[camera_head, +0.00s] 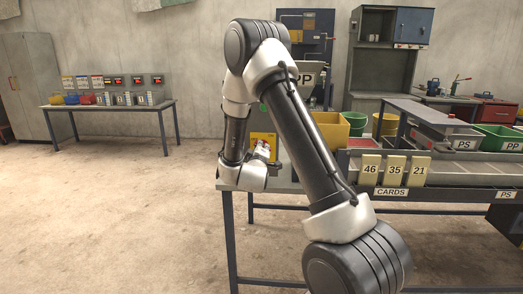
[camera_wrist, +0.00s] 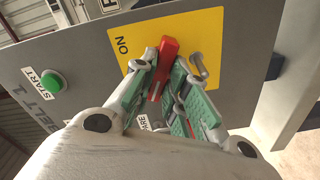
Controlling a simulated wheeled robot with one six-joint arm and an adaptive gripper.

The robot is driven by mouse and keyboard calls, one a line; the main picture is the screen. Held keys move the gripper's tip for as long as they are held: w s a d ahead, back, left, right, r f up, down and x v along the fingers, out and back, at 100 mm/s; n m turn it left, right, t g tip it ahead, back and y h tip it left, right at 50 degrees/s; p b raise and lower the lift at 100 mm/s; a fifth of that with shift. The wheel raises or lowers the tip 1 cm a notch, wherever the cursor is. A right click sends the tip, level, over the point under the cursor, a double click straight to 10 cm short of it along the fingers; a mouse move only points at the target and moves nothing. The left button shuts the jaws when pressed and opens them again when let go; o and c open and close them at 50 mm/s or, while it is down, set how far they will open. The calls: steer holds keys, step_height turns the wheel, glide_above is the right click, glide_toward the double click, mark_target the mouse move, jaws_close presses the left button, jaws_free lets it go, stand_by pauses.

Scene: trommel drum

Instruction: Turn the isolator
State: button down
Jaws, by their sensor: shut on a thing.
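The isolator is a red handle (camera_wrist: 165,62) on a yellow plate (camera_wrist: 205,32) fixed to a grey panel. The word ON is printed on the plate, left of the handle in the wrist view. My gripper (camera_wrist: 161,72) is shut on the red handle, with one green-padded finger on each side. In the head view the yellow plate (camera_head: 263,136) shows just behind my gripper (camera_head: 262,151), partly hidden by my arm.
A green START button (camera_wrist: 52,81) sits left on the panel, by BELT 1 lettering. A bent metal hook (camera_wrist: 201,68) is close right of the handle. In the head view, a bench with cards (camera_head: 393,171) stands at right. The left floor is clear.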

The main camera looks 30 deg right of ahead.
steer(key=n, duration=0.5)
steer(key=shift+f, duration=0.1)
steer(key=shift+n, duration=0.4)
steer(key=c, duration=1.4)
jaws_free()
steer(key=shift+a, duration=0.1)
steer(key=v, duration=1.2)
